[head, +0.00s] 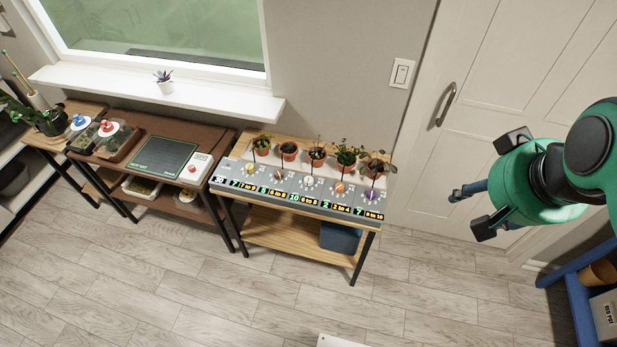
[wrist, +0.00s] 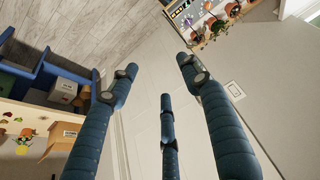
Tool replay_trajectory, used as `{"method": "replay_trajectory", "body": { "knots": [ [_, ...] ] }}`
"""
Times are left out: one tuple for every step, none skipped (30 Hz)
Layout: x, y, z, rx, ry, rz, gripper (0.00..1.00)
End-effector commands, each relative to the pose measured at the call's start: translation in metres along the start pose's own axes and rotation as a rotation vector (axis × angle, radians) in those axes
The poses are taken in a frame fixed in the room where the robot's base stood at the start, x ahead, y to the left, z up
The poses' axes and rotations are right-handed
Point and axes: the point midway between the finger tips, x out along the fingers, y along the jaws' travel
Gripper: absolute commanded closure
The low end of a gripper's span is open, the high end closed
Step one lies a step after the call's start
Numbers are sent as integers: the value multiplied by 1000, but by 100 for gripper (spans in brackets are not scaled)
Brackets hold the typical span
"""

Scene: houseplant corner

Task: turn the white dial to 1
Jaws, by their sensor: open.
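The white dial (head: 308,181) is the middle one in a row of coloured dials on the sloped grey panel (head: 238,178) at the front of the plant stand. The small display below it seems to read 10, with a range beside it; its pointer is too small to read. My gripper (head: 478,190) is open and empty, in the air to the right of the stand, well apart from the dial. In the wrist view its blue fingers (wrist: 160,80) are spread. The stand's panel shows only partly at that view's top edge, and I cannot make out the white dial there.
Several potted plants (head: 317,156) stand behind the dials. A brown table (head: 213,139) with a white box (head: 196,169) adjoins on the left. A door (head: 490,70) is behind my arm, and a blue shelf (head: 575,290) is at right.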

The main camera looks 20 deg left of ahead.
Motion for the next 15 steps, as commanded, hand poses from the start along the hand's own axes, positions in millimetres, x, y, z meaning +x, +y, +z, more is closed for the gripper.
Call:
{"method": "replay_trajectory", "body": {
  "knots": [
    [3,-4,-11,-11,-13,-5,52],
    [5,-6,-18,-18,-18,-8,52],
    [8,-10,-26,-27,-26,-11,52],
    [10,-12,-33,-34,-31,-14,52],
    [13,-15,-39,-41,-37,-17,52],
    [17,-18,-48,-49,-45,-20,52],
    [20,-21,-54,-56,-51,-23,52],
    [23,-24,-61,-63,-57,-26,52],
    [27,-29,-69,-72,-65,-29,52],
    [30,-32,-75,-78,-70,-31,52],
    [34,-35,-81,-85,-76,-34,52],
    [39,-40,-89,-94,-83,-37,52],
    [43,-43,-95,-101,-90,-40,52],
    [47,-47,-100,-108,-96,-42,52],
    [52,-51,-108,-117,-104,-45,52]
  ]
}}
